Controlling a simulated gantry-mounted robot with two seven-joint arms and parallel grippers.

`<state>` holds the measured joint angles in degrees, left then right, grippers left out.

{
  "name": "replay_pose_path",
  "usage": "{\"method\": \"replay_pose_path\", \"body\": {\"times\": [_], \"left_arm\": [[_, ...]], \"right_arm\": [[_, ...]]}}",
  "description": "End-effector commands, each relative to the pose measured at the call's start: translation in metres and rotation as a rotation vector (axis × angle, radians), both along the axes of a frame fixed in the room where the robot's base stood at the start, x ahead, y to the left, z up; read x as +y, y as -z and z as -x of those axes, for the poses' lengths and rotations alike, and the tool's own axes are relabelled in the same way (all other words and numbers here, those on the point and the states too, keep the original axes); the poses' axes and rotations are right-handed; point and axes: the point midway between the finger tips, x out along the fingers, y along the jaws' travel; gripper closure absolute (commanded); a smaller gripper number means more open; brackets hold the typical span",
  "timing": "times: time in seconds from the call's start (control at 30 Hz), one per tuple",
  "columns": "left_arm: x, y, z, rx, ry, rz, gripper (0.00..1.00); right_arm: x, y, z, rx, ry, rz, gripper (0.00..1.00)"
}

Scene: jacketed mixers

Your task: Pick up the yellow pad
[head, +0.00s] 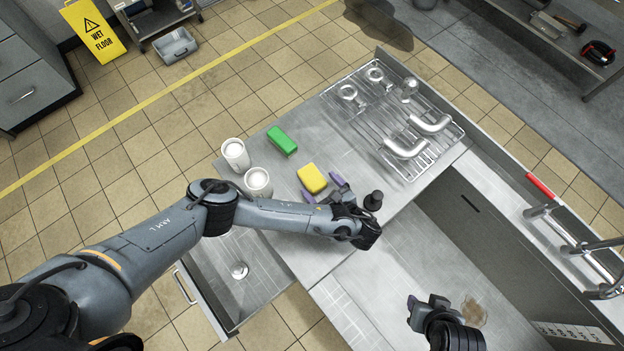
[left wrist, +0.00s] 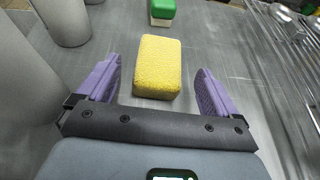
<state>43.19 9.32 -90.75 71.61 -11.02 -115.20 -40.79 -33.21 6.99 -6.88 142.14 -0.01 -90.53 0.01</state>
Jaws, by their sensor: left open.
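The yellow pad (head: 312,178) lies on the steel counter, and it also shows in the left wrist view (left wrist: 157,66). My left gripper (head: 323,188) is open, with its purple fingers on either side of the pad's near end. In the left wrist view the left gripper (left wrist: 157,85) has clear gaps between both fingers and the pad, and nothing is in its hold. My right gripper (head: 424,303) shows in part at the lower right of the head view, over the sink; its finger opening is not clear.
A green pad (head: 282,141) lies beyond the yellow one. Two white cups (head: 236,155) stand to the left. A small black object (head: 373,200) stands just right of my left gripper. A wire rack (head: 395,115) with metal parts lies at the far right of the counter.

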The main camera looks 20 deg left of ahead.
Motion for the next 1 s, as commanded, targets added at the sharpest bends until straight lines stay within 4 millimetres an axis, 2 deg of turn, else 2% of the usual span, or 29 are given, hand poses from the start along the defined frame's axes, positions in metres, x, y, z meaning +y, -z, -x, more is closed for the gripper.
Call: {"method": "replay_pose_path", "body": {"times": [0.1,0.33,0.5,0.77,0.8,1.0], "left_arm": [[0.012,0.012,-0.007,-0.001,-0.003,0.001,0.06],[0.033,0.021,-0.020,0.000,-0.001,0.001,0.06],[0.040,0.022,-0.025,0.001,0.001,0.002,0.06],[0.042,0.020,-0.025,0.001,0.001,0.002,0.06],[0.042,0.020,-0.025,0.001,0.001,0.002,0.08],[0.041,0.021,-0.025,0.001,0.000,0.002,0.39]], "right_arm": [[0.000,0.020,0.000,-0.001,0.000,0.000,0.57],[0.001,0.044,0.000,0.001,0.001,-0.002,0.57],[0.001,0.051,0.000,0.002,0.002,-0.004,0.57],[0.001,0.050,0.000,0.002,0.002,-0.004,0.57],[0.001,0.050,0.000,0.002,0.002,-0.004,0.57],[0.001,0.050,0.000,0.002,0.002,-0.004,0.57]]}}
